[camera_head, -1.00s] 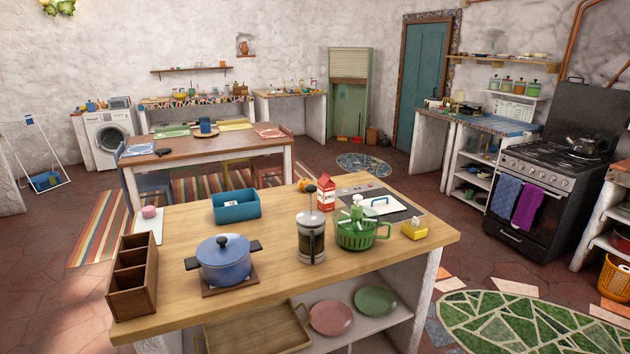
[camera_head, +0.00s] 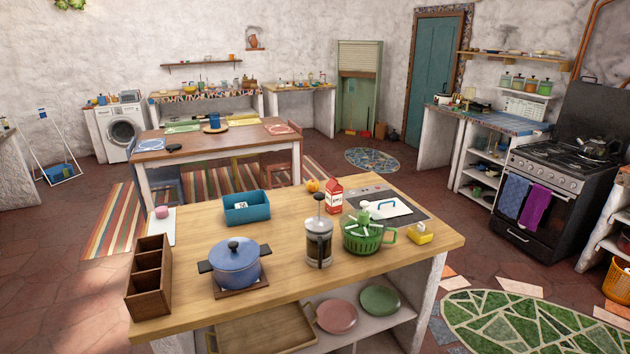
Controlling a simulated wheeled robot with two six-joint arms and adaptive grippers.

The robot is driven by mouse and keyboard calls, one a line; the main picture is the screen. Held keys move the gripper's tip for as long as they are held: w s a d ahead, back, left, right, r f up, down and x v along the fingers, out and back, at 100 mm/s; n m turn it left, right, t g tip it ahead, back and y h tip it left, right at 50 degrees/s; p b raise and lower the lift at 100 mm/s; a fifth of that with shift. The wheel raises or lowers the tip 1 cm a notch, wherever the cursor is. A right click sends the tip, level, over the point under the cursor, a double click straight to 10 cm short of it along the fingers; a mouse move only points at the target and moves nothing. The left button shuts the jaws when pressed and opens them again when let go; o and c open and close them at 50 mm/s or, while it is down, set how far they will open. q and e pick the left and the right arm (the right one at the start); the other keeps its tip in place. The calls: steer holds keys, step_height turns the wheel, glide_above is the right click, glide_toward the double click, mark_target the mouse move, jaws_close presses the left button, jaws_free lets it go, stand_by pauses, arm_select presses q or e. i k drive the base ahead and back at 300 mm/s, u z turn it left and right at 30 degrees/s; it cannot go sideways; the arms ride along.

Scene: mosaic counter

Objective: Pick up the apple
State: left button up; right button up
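I see nothing that is clearly an apple. A small round orange-yellow thing (camera_head: 312,185) sits at the far edge of the wooden counter (camera_head: 285,240), just left of the red and white carton (camera_head: 334,196). It is too small to tell whether it is an apple. Neither of my grippers is in view.
The counter also holds a wooden box (camera_head: 150,283), blue pot (camera_head: 236,263), blue bin (camera_head: 246,208), French press (camera_head: 318,243), green colander (camera_head: 368,236) and yellow block (camera_head: 420,233). Behind stands a dining table (camera_head: 190,150). Red floor is open at left.

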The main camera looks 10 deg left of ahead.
mark_target(312, 186)
steer(key=z, duration=1)
steer(key=i, duration=1.85)
steer(key=z, duration=0.55)
steer(key=i, duration=2.35)
steer(key=u, duration=1.35)
steer(key=i, duration=2.5)
steer(key=u, duration=2.55)
